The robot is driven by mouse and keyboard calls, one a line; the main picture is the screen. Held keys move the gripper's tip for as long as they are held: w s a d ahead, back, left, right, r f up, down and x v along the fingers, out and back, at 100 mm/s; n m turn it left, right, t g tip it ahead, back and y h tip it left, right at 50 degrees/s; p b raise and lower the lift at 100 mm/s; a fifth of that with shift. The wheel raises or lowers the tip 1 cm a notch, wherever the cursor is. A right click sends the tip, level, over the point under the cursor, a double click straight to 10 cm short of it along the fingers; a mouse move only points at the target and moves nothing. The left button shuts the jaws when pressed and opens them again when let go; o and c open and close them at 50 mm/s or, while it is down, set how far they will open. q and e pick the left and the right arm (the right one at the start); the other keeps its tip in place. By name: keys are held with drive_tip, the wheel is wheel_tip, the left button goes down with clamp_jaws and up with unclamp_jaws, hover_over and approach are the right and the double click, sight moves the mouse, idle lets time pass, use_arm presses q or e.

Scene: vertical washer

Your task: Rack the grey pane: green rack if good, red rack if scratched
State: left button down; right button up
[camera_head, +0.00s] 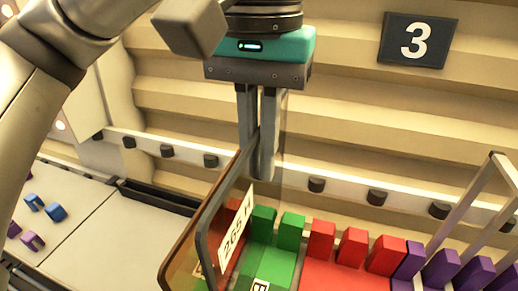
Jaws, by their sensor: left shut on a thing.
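My left gripper (262,160) points straight down, with its two fingers shut on the top edge of a dark-rimmed see-through pane (232,190). The pane stands upright and is seen nearly edge-on. It looks brownish or tinted, and a white label on it seems to read "265" and a letter. I cannot make out any scratch. The green rack (272,268) is just right of the pane, partly seen through or behind it. The red rack (330,278) is right of the green one. The pane's lower end leaves the picture, so I cannot tell whether it touches a rack. My right gripper is not in view.
A purple rack (465,272) at the right edge has an upright pale-framed thing (468,210) in it. A rail with dark knobs (377,196) runs behind. A "3" sign (418,40) hangs on the stepped wall. Blue and purple clips (56,212) lie at the far left.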

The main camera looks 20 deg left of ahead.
sight(259, 217)
use_arm(q)
drive_tip(key=shift+f, duration=0.2)
drive_tip(key=shift+f+b, duration=3.75)
drive_tip(key=shift+f, duration=0.2)
drive_tip(key=shift+f+b, duration=0.65)
drive_tip(key=shift+f, duration=0.1)
drive_tip(key=c, duration=0.9)
unclamp_jaws()
drive_tip(key=shift+f, duration=0.1)
wheel_tip(259, 217, up, 15)
drive_tip(key=p, duration=0.4)
drive_tip(key=shift+r, duration=0.2)
